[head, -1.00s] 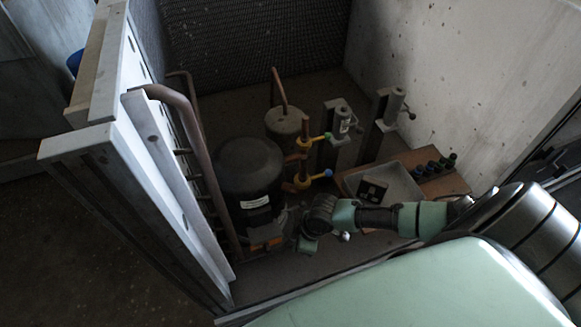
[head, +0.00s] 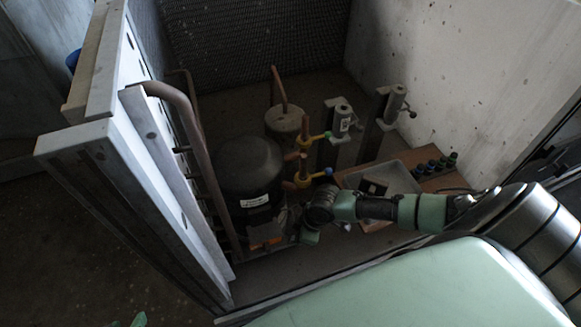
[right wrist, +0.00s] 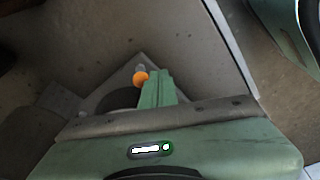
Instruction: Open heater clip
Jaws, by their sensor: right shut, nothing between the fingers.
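A black compressor (head: 248,170) stands in the housing. A small orange part (head: 266,242) sits low at its front. An orange knob-like part (right wrist: 140,76) also shows in the right wrist view, just left of my fingers; I cannot tell whether it is the heater clip. My right gripper (head: 309,237) is right of the compressor's base, close to the orange part. In the right wrist view my right gripper (right wrist: 157,88) has its green fingers together, with nothing between them. Green tips (head: 137,319) at the bottom left of the head view may be my left gripper, mostly cut off.
Copper pipes with yellow fittings (head: 303,178) rise right of the compressor. A grey tray (head: 402,182) with a black item lies on a brown board beside several dark green caps (head: 428,168). Two upright posts (head: 385,115) stand behind. A metal frame (head: 150,165) with a bent pipe bounds the left.

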